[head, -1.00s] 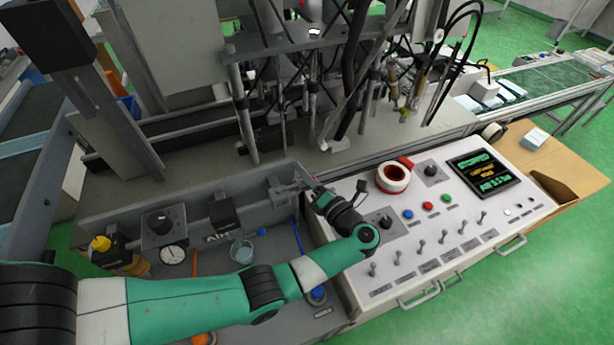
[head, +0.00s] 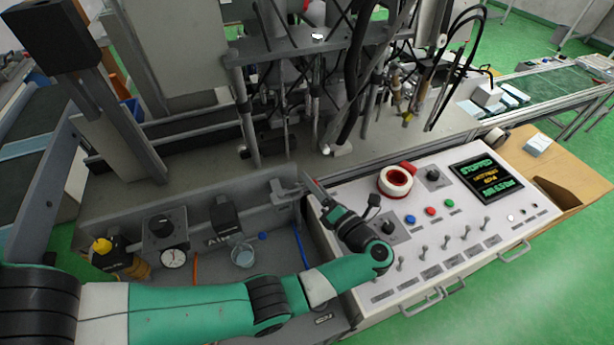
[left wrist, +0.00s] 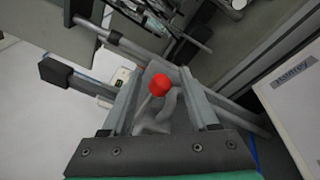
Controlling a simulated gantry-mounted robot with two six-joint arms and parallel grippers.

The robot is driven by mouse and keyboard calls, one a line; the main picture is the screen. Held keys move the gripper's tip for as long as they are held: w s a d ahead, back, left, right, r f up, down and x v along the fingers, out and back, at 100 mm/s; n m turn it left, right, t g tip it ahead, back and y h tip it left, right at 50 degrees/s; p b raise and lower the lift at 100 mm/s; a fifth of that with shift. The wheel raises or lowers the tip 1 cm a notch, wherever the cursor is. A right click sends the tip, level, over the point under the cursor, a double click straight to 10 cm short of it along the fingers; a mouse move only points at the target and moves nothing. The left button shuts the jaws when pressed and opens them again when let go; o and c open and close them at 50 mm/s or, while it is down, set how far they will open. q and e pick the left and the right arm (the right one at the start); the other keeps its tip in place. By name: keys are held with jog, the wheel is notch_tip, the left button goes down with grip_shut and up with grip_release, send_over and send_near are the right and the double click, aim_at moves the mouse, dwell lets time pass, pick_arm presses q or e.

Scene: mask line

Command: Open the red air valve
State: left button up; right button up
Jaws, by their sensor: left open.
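The red air valve shows in the left wrist view as a red ball knob (left wrist: 160,85) on a thin lever above a grey pipe fitting. My left gripper (left wrist: 160,76) is open, with one finger on each side of the knob. Gaps show between the knob and both fingers, and I cannot tell how deep it lies between them. In the head view my left gripper (head: 306,186) is by the back left corner of the control panel, beside the grey pipe fitting. The red knob cannot be made out there. My right gripper is not in view.
The white control panel (head: 395,260) has coloured buttons, toggle switches and a screen (head: 484,176) reading "STOPPED". A red-and-white ring (head: 396,181) is on it. The grey trough holds a gauge (head: 173,257), a yellow-topped unit (head: 104,248) and a clear cup (head: 243,256). Machine tooling stands behind.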

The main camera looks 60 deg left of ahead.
pick_arm(q)
jog(key=d+b, duration=0.1)
jog(key=d, duration=0.7)
jog(key=shift+w+d, duration=0.15)
jog(key=shift+w, duration=0.3)
